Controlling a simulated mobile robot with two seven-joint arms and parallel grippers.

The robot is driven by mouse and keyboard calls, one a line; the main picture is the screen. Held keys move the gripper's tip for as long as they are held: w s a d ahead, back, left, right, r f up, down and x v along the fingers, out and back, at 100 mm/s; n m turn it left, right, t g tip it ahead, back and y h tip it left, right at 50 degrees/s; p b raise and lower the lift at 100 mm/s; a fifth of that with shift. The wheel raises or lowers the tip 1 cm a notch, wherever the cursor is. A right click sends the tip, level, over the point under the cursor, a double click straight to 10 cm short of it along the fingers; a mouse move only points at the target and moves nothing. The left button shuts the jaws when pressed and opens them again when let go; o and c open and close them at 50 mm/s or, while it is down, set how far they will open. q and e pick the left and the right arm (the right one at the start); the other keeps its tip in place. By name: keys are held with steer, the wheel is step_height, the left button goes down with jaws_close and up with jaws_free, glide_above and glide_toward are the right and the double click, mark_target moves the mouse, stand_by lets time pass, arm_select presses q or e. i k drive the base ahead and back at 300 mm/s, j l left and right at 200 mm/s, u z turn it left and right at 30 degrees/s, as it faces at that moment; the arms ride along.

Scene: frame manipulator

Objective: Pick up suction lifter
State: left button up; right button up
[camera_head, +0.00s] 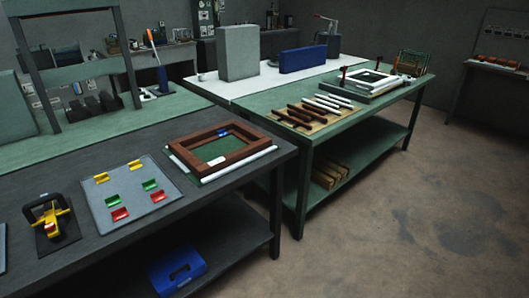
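A yellow and black tool with a looped black handle (50,216) sits on the dark table at the lower left. It looks like the suction lifter, but it is too small to be certain. It rests on a flat black pad and stands apart from the things around it. Neither of my grippers shows in the head view.
A grey board (128,193) with yellow, green and red holders lies right of the tool. A brown frame (222,148) lies further right. A blue case (177,271) is on the lower shelf. The floor (400,215) at right is clear.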

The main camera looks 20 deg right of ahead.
mark_target(61, 217)
steer(key=z, duration=0.1)
steer(key=j+u, duration=0.15)
steer(key=u, duration=1.25)
steer(key=i+j+u, duration=0.1)
steer(key=i+j, duration=0.85)
steer(key=i, duration=0.15)
